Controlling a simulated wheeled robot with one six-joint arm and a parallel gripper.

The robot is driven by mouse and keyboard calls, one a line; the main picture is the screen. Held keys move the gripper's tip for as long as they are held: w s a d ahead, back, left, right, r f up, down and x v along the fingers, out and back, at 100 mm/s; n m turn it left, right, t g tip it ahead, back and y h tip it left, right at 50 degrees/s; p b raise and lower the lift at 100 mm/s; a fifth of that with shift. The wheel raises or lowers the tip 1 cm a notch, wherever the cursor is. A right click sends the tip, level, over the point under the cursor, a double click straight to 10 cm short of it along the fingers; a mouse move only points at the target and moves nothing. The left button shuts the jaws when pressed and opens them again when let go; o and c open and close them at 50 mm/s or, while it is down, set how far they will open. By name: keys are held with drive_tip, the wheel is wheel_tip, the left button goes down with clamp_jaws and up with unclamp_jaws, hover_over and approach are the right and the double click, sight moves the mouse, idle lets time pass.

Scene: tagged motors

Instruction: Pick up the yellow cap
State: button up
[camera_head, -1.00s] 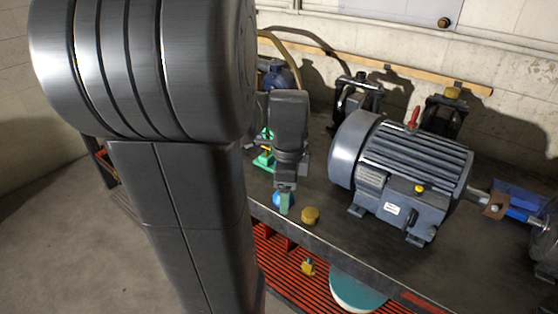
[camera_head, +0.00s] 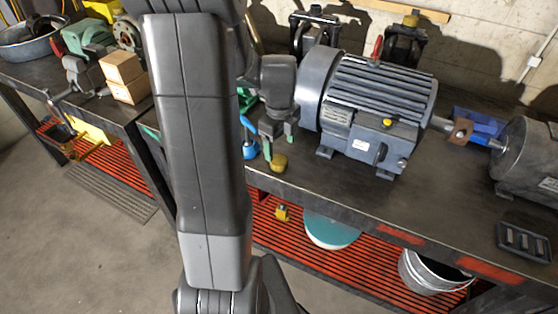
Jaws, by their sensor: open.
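A round, dull yellow cap (camera_head: 279,163) sits on the dark bench near its front edge, left of the large grey motor (camera_head: 372,108). My gripper (camera_head: 277,150) points down just above the cap, with its green-grey fingers apart and nothing held up between them. The fingers reach close to the cap's top; I cannot tell whether they touch it or straddle it. Another small yellow piece (camera_head: 282,212) lies on the red slatted shelf below.
A blue item (camera_head: 249,148) stands just left of my gripper. My arm hides part of the bench. Cardboard boxes (camera_head: 124,78) are at the left. A teal round object (camera_head: 331,231) and a metal bucket (camera_head: 432,272) are on the lower shelf.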

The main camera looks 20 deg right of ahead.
sight(280, 160)
drive_tip(key=shift+s+f+p, duration=0.15)
drive_tip(key=shift+f+p, duration=0.35)
drive_tip(key=shift+f, duration=2.25)
drive_tip(key=c, duration=1)
